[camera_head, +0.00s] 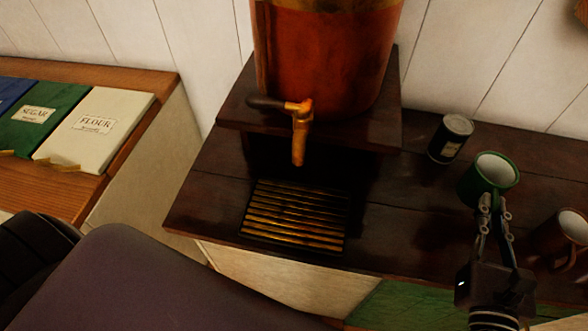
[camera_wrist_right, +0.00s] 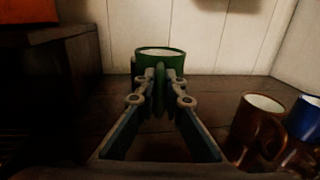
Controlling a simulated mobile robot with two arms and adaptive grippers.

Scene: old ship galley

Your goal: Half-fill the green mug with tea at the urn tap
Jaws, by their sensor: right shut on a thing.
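The green mug (camera_head: 487,180) with a pale inside stands upright at the right of the dark counter. My right gripper (camera_head: 491,207) is shut on it, on the near side; in the right wrist view the fingers close on its handle (camera_wrist_right: 159,88). I cannot tell whether the mug touches the counter. The copper urn (camera_head: 325,50) stands on a raised dark shelf left of the mug. Its brass tap (camera_head: 300,135) with a dark lever (camera_head: 268,102) points down over a slatted drip tray (camera_head: 297,217). No stream shows. My left gripper is not in view.
A dark tin (camera_head: 450,138) stands behind and left of the mug. A brown mug (camera_head: 560,238) is at the right, with a blue mug (camera_wrist_right: 305,118) beside it in the wrist view. The counter between tray and green mug is clear.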

